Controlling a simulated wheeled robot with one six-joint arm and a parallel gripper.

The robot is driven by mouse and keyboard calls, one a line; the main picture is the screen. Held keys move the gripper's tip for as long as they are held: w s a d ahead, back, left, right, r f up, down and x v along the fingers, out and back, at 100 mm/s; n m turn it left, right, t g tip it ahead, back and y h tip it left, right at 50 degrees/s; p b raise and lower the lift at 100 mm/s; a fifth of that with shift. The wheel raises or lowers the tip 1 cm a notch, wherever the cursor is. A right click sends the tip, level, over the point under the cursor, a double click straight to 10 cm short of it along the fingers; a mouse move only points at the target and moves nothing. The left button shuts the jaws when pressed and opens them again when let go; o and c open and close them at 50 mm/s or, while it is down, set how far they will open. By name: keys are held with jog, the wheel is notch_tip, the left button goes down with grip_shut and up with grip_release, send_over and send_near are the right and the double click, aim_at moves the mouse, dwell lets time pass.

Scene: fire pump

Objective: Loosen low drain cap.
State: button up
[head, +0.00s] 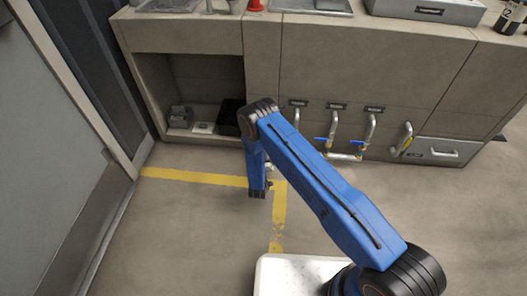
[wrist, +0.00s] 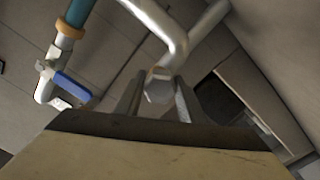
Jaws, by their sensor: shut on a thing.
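The drain cap (wrist: 159,86) is a grey hex-shaped piece at the end of a silver pipe (wrist: 165,40) in the wrist view. My gripper (wrist: 158,80) has one finger on each side of the cap and is shut on it. Whether the cap has turned cannot be told. In the head view my blue arm reaches down in front of the cabinet, and the cap and fingers cannot be made out clearly.
A blue-handled valve (wrist: 68,86) sits left of the cap. The cabinet front has several pipes with valves (head: 333,130), a curved pipe (head: 402,140) and a drawer (head: 440,152). An open recess (head: 205,85) lies left. The floor by the yellow line (head: 195,177) is clear.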

jog(key=shift+s+f+n, duration=0.1)
jog(key=shift+n, duration=0.5)
jog(key=o, duration=1)
jog(key=shift+o, duration=0.2)
jog(key=s, duration=1.7)
jog(key=shift+s+a, duration=0.2)
jog(key=shift+a, duration=0.1)
